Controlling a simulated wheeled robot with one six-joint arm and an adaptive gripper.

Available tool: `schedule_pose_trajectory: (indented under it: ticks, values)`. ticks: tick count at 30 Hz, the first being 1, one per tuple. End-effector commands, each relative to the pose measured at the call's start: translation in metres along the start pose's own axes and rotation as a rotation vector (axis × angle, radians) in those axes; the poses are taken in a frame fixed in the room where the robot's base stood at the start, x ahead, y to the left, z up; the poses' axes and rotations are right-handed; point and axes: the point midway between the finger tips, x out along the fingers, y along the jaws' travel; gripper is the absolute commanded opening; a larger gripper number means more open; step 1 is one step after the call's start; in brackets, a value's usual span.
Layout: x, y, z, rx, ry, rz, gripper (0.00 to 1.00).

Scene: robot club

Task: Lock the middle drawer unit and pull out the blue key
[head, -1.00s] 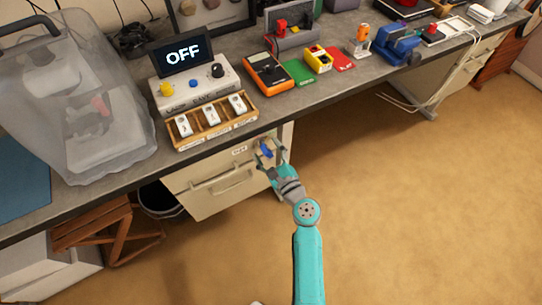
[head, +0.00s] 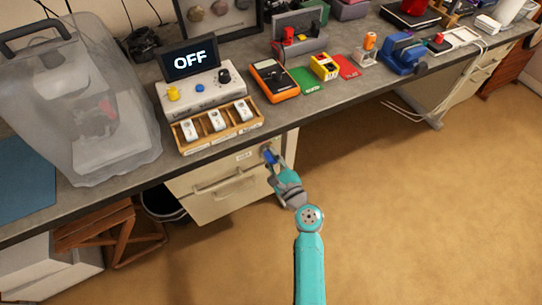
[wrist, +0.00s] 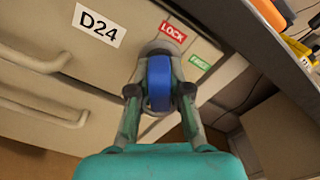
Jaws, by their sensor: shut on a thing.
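The drawer unit (head: 215,205) under the bench is cream, with bar handles and a D24 label (wrist: 96,25); its visible drawers look shut. The blue key (wrist: 159,82) sits at the round grey lock (wrist: 158,47) in its upper right corner; its shaft is hidden. In the wrist view its bow stands upright.
The bench top (head: 90,200) overhangs the unit; a clear bin (head: 80,110), an OFF display (head: 190,58) and a wooden tray (head: 216,127) stand on it. A wooden stool (head: 108,236) is left of the unit. The floor (head: 420,210) to the right is open.

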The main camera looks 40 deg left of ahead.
Motion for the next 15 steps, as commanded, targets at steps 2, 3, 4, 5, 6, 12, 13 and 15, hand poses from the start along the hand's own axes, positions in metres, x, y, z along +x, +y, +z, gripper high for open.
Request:
schedule_pose_trajectory:
  ticks: [2,3,4,5,6,12,13,15]
  values:
    - [0.0,0.0002,0.0,-0.076,0.0,0.0,0.0]
    - [0.0,0.0002,0.0,-0.115,0.0,0.001,0.0]
    - [0.0,0.0002,0.0,-0.141,0.0,0.0,0.0]
    - [0.0,0.0002,0.0,-0.165,0.0,0.0,0.0]
    - [0.0,0.0002,0.0,-0.189,0.0,0.0,0.0]
    - [0.0,0.0002,-0.0001,-0.222,0.0,0.001,0.0]
    - [0.0,0.0002,-0.0001,-0.221,0.0,0.001,0.0]
    - [0.0,0.0002,-0.0001,-0.221,0.0,0.001,0.0]
